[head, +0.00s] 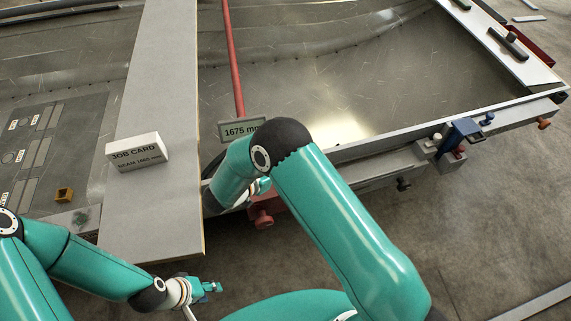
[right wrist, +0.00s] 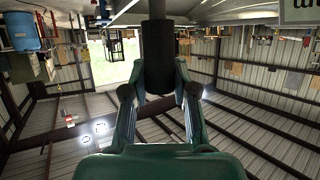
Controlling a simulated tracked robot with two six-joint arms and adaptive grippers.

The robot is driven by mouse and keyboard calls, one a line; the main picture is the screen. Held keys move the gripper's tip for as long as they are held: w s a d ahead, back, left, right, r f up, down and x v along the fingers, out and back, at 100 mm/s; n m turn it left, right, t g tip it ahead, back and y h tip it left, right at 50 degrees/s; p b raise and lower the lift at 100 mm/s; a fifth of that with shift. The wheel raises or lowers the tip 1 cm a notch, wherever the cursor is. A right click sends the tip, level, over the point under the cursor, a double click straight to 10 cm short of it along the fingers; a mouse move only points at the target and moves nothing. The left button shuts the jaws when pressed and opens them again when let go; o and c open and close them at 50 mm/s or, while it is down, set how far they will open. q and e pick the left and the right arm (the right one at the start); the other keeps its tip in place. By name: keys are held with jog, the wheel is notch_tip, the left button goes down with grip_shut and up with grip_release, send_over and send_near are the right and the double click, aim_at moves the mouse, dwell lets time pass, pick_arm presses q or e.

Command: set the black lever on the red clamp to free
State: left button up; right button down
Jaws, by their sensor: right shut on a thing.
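The red clamp (head: 262,217) shows in the head view at the near edge of the hull, just below my right forearm. Only its lower part is seen; my right arm covers the rest and the black lever. In the right wrist view my right gripper (right wrist: 159,92) is shut with a finger on each side of a thick black grip on a dark stem, which looks like the black lever (right wrist: 157,45). Which way the lever is set cannot be told. My left gripper (head: 213,287) is low in the head view, away from the clamp, apparently empty; its opening is too small to judge.
A red bar (head: 232,55) runs back across the hull from the 1675 mm sign (head: 241,129). A job card (head: 138,152) stands on the grey plank (head: 165,215). A blue clamp (head: 460,131) sits farther right on the edge. The floor at right is mostly clear.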

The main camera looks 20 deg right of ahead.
jog(key=shift+s+f, duration=0.2)
jog(key=shift+f, duration=0.2)
jog(key=c, duration=1)
grip_release()
jog(key=shift+o, duration=0.6)
jog(key=shift+w+r, duration=0.1)
jog(key=shift+r, duration=0.1)
jog(key=shift+a, duration=0.1)
jog(key=shift+a+r, duration=0.25)
jog(key=shift+a, duration=0.25)
jog(key=v, duration=0.6)
jog(key=shift+s, duration=0.25)
